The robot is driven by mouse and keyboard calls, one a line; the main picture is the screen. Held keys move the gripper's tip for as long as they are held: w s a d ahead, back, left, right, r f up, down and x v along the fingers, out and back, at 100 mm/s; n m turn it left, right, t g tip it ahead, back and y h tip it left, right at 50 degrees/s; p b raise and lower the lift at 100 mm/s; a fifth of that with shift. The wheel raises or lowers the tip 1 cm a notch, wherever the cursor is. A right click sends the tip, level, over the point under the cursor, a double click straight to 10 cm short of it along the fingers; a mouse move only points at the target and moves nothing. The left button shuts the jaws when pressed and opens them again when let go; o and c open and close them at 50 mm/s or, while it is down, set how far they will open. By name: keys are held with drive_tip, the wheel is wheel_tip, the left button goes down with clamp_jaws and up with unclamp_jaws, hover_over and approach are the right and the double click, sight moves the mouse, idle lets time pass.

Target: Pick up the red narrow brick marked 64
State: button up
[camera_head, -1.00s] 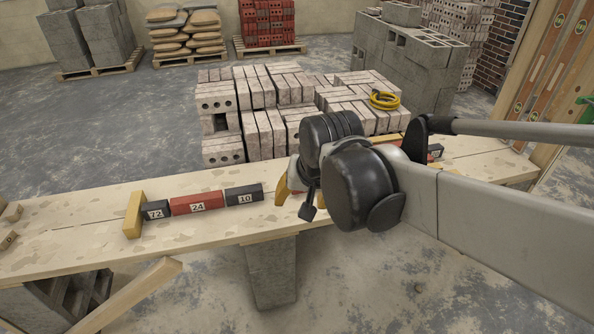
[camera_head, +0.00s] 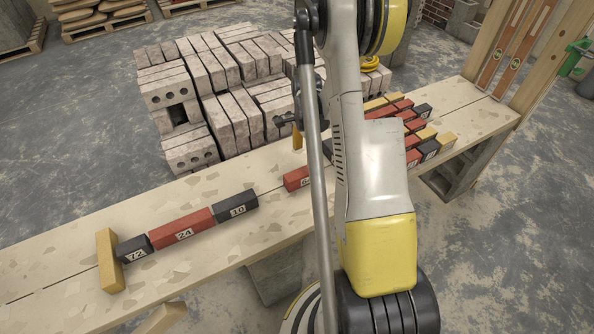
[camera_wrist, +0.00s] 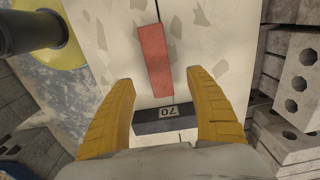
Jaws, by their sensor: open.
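In the head view a red brick (camera_head: 296,178) lies on the plank. Its label shows only a partial figure that looks like a 6; my arm hides the rest. In the wrist view a narrow red brick (camera_wrist: 154,60) lies ahead of and between the fingers, with no number visible on its face. I cannot tell for certain that it is the one marked 64. A black brick marked 70 (camera_wrist: 160,126) lies crosswise nearer to the palm, below the red one in the picture. My gripper (camera_wrist: 160,78) is open with both yellow fingers apart and nothing held.
A row of black brick 72 (camera_head: 134,250), red brick 24 (camera_head: 182,229) and black brick 10 (camera_head: 236,207) lies on the plank's left, beside a yellow block (camera_head: 110,260). Several coloured bricks (camera_head: 415,125) crowd the right end. Pale bricks (camera_head: 195,90) are stacked behind.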

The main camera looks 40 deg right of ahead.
sight(304, 171)
wheel_tip(304, 171, down, 4)
drive_tip(key=shift+s+f+b, duration=0.1)
drive_tip(key=shift+f+b, duration=0.15)
drive_tip(key=shift+b, duration=0.55)
wheel_tip(304, 171, down, 5)
drive_tip(key=b, duration=0.3)
drive_tip(key=shift+a+f, duration=0.15)
drive_tip(key=shift+f, duration=0.05)
drive_tip(key=shift+r, duration=0.15)
clamp_jaws()
